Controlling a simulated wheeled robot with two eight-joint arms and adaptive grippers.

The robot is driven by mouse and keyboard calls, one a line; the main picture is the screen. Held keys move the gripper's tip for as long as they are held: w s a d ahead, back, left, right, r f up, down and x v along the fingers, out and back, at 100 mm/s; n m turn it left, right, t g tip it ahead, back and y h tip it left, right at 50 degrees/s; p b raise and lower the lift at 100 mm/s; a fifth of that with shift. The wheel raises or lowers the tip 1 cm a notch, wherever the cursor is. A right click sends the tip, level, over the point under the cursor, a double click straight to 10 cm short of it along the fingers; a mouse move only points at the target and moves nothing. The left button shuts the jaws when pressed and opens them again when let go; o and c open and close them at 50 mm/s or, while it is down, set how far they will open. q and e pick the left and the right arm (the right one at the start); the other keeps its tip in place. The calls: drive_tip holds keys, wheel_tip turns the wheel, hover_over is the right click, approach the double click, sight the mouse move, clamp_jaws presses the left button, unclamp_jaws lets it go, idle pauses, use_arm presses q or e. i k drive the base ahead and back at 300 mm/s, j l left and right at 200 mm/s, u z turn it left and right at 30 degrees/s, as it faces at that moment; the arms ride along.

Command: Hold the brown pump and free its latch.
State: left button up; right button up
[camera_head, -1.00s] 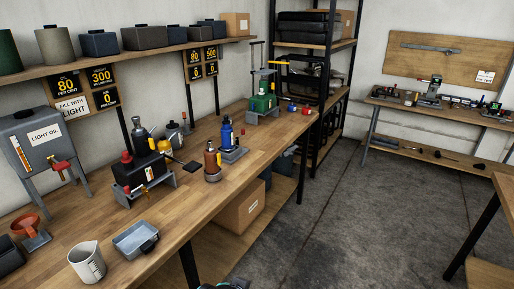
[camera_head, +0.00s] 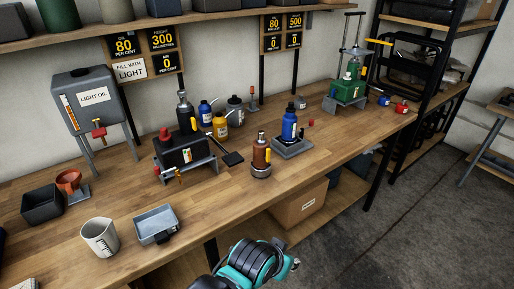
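The brown pump (camera_head: 261,157) stands upright on the wooden workbench, near its front edge, in the head view. A teal and black part of one of my arms shows at the bottom edge, below the bench front and well apart from the pump. Neither of my grippers' fingers shows.
A blue bottle-shaped pump (camera_head: 289,127) on a grey plate stands close behind the brown one, to the right. A black box unit (camera_head: 183,153) stands to the left. A grey tray (camera_head: 156,225) and a measuring jug (camera_head: 100,237) sit front left. Bare bench lies between.

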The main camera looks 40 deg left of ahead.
sight(268, 157)
drive_tip(key=i+j+u, duration=0.1)
drive_tip(key=i+u, duration=0.15)
drive_tip(key=u, duration=0.2)
drive_tip(key=i+u, duration=0.55)
drive_tip(key=u, duration=0.3)
drive_tip(key=l, duration=0.65)
drive_tip(key=i+l, duration=0.1)
drive_tip(key=l, duration=0.5)
drive_tip(key=l+u, duration=0.4)
drive_tip(key=k+l+u, duration=0.1)
drive_tip(key=l+u, duration=0.35)
drive_tip(key=l, duration=0.15)
drive_tip(key=k+l+u, duration=0.15)
drive_tip(key=l+u, duration=0.25)
drive_tip(key=u, duration=0.4)
